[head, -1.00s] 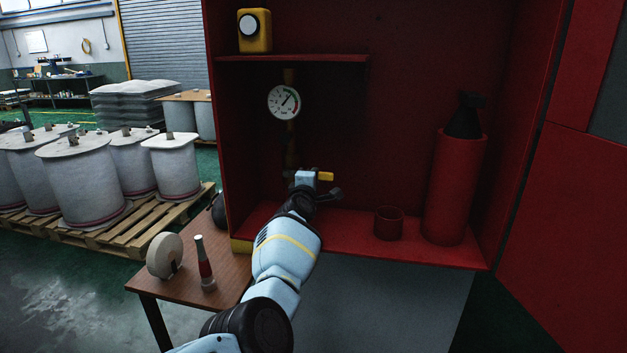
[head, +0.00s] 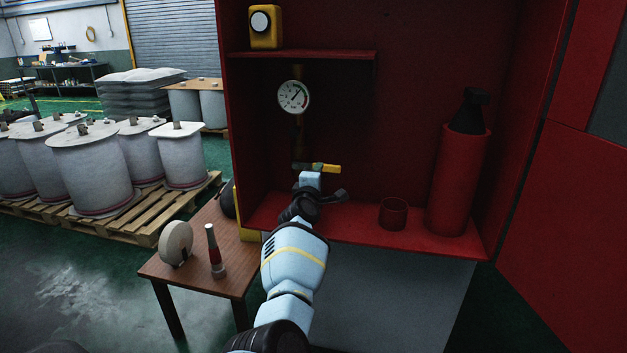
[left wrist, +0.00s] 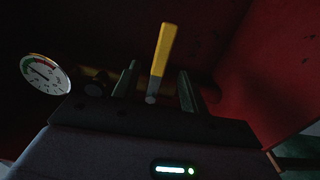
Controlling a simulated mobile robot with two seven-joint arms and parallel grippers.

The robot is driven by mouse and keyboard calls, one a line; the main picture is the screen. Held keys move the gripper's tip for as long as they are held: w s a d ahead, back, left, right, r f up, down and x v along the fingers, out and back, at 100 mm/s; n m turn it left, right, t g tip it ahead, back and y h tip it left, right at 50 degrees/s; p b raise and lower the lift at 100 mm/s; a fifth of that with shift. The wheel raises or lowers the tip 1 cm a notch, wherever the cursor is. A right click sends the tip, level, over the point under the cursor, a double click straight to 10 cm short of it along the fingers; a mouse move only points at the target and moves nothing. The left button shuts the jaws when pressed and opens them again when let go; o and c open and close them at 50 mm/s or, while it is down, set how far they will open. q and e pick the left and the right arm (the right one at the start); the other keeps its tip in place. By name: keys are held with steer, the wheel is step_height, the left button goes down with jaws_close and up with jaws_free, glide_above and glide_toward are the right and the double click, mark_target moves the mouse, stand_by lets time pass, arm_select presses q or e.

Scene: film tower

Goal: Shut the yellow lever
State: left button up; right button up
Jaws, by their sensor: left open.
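The yellow lever (head: 329,169) points right from the dark vertical pipe (head: 299,130) inside the red cabinet. A round pressure gauge (head: 294,96) sits above it on the same pipe. My left gripper (head: 311,175) is just below and in front of the lever, its fingers hard to make out from the head. In the left wrist view, the yellow lever (left wrist: 162,55) stands between the two spread fingers of my left gripper (left wrist: 158,85), with gaps on both sides. The gauge (left wrist: 45,74) is at the left there. My right gripper is not in view.
A shelf (head: 310,54) above holds a yellow box (head: 265,27). A red cup (head: 393,213) and a red cylinder (head: 459,180) stand on the cabinet floor to the right.

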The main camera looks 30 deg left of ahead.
arm_select(q)
steer(key=v, duration=0.2)
steer(key=shift+s+d+p, duration=0.15)
steer(key=shift+s+p, duration=0.15)
steer(key=shift+s, duration=0.05)
steer(key=s+f+m+g+h, duration=0.15)
steer(key=s+f+m, duration=0.45)
steer(key=s+f, duration=0.6)
steer(key=s+f+m+g, duration=0.2)
steer(key=s+f+m, duration=0.4)
steer(key=s+f, duration=0.6)
steer(key=s+d+f+m+g+h, duration=0.1)
steer(key=s+d+f+m, duration=0.2)
steer(key=s, duration=0.7)
steer(key=s+d+f+m+g+h, duration=0.2)
steer(key=s+d+f+m, duration=0.2)
steer(key=s, duration=0.7)
steer(key=s+d+f+m+g+h, duration=0.1)
steer(key=s+d+f+m+g, duration=0.1)
steer(key=s+d+f, duration=0.4)
steer(key=s+d+m, duration=0.1)
steer(key=s, duration=0.3)
steer(key=shift+s+d+f+m, duration=0.2)
steer(key=shift+d+m, duration=0.05)
steer(key=shift+m, duration=0.15)
